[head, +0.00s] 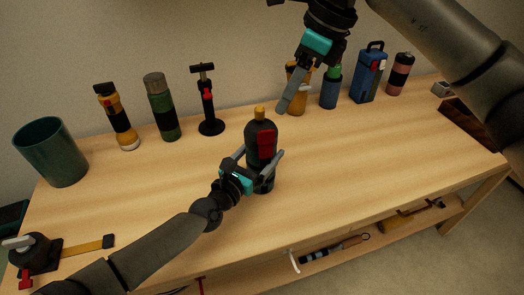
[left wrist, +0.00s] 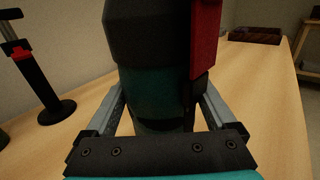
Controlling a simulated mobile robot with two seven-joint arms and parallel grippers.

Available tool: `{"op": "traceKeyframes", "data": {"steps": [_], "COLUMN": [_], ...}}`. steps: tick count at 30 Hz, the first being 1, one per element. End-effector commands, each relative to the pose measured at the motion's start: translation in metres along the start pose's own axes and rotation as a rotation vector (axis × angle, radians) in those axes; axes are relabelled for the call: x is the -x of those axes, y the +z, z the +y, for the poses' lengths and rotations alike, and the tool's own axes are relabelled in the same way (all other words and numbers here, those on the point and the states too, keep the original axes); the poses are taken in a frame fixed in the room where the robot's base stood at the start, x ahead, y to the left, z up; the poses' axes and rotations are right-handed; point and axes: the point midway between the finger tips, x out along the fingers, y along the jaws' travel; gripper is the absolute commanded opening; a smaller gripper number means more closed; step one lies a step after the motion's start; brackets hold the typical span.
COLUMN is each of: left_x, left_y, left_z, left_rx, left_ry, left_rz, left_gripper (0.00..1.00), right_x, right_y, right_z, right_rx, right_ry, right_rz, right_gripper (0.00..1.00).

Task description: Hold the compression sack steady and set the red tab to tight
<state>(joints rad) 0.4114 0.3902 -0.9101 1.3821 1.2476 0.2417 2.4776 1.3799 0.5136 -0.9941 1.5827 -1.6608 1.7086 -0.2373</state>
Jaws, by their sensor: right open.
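The compression sack (head: 262,150) is a dark upright cylinder with a yellow top, standing near the middle of the table. Its red tab (head: 266,143) is on its upper side. In the left wrist view the sack (left wrist: 150,85) fills the middle and part of the red tab (left wrist: 205,38) shows at its upper right. My left gripper (head: 262,160) has its fingers on both sides of the sack, below the tab, and appears closed against it. My right gripper (head: 301,88) is open and empty, above and right of the sack. Whether the tab reads tight is too small to tell.
Along the back stand a green cup (head: 52,153), a yellow flashlight (head: 118,118), a green bottle (head: 161,107), a black stand (head: 208,102), a yellow bottle (head: 297,73), a blue bottle (head: 329,92) and a blue box (head: 368,80). A brown tray (head: 472,125) is at right. The table's front middle is clear.

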Motion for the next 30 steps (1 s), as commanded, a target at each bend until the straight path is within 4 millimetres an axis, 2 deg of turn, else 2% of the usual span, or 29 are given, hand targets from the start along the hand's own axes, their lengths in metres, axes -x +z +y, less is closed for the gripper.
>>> {"op": "traceKeyframes", "data": {"steps": [2, 20, 24, 30], "left_x": [0.0002, 0.0006, 0.0006, 0.0006], "left_y": [-0.0002, -0.0006, -0.0007, -0.0008], "left_z": [0.0001, 0.0004, 0.0004, 0.0005], "left_rx": [0.000, 0.000, 0.000, 0.000], "left_ry": [0.000, 0.001, 0.001, 0.001], "left_rz": [0.000, 0.001, 0.001, 0.002], "left_gripper": [0.80, 0.12, 0.11, 0.11], "right_x": [0.0000, 0.0000, 0.0000, -0.0002], "right_y": [0.0000, 0.0000, 0.0003, 0.0030], "right_z": [0.0000, 0.0000, 0.0006, 0.0065], "right_rx": [0.000, 0.000, -0.007, -0.113], "right_ry": [0.000, 0.000, -0.003, -0.038], "right_rz": [0.000, 0.000, 0.002, 0.026], "right_gripper": [0.50, 0.50, 0.60, 0.60]}}
